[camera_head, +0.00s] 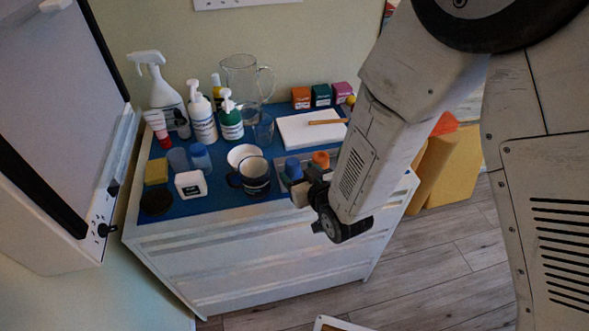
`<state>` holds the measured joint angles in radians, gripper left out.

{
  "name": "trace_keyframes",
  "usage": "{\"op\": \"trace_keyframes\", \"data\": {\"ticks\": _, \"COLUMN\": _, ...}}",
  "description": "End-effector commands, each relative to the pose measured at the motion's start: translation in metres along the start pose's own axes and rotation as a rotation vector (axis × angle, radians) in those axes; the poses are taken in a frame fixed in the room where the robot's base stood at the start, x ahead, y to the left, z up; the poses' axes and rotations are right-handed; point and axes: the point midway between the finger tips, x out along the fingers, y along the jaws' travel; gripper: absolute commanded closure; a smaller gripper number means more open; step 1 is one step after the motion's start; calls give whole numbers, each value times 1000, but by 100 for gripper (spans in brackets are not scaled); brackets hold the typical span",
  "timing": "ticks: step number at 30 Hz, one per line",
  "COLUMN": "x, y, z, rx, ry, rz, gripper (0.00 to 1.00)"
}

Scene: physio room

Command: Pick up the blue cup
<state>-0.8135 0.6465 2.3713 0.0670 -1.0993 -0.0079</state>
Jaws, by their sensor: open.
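My gripper (304,186) is at the front right edge of the cabinet top, beside small blue (293,168) and orange (320,159) items. It is open; parts of its fingers are hard to make out against these items. I cannot tell which of these the task calls the blue cup.
A white bowl (243,154) sits close behind the mug. A spray bottle (163,95), pump bottles (203,120) and a glass pitcher (243,80) stand at the back. A white board (308,130) lies behind my gripper. A white wall unit (60,130) rises at left.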

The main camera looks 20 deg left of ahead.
Motion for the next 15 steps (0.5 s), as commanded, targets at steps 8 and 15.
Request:
{"op": "trace_keyframes", "data": {"ticks": 8, "x": 38, "y": 3, "z": 3, "rx": 2, "ry": -1, "rz": 7, "gripper": 36}}
{"op": "trace_keyframes", "data": {"ticks": 15, "x": 55, "y": 2, "z": 2, "rx": 1, "ry": -1, "rz": 6, "gripper": 36}}
